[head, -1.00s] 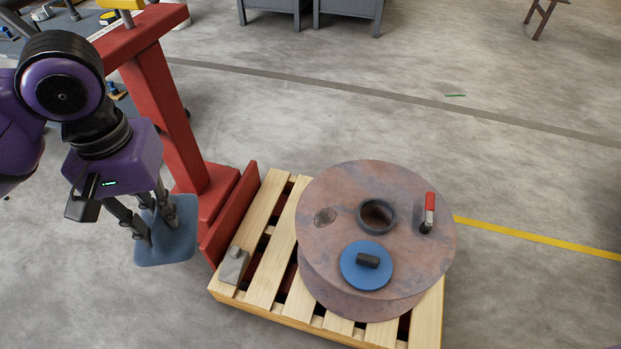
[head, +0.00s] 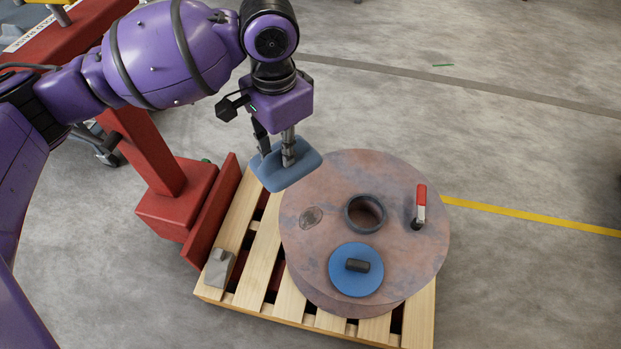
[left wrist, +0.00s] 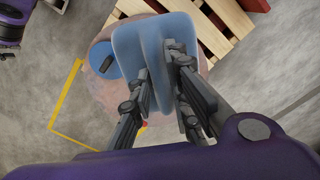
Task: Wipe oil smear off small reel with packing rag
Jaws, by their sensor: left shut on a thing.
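The reel (head: 400,240) is a rusty steel disc lying flat on a wooden pallet, with a raised hub ring (head: 365,213) at its middle. A dark oil smear (head: 311,217) shows on its upper face, left of the hub. My left gripper (head: 276,158) is shut on a blue-grey rag (head: 288,174). It holds the rag above the reel's far left edge, up and left of the smear. In the left wrist view the rag (left wrist: 150,50) is pinched between the fingers and hides much of the reel (left wrist: 107,88). My right gripper is not in view.
A blue disc with a dark handle (head: 340,279) and a red-handled upright tool (head: 421,200) stand on the reel. A grey wedge block (head: 219,270) sits on the pallet (head: 262,262). A red steel post (head: 150,150) stands at the left. Floor to the right is clear.

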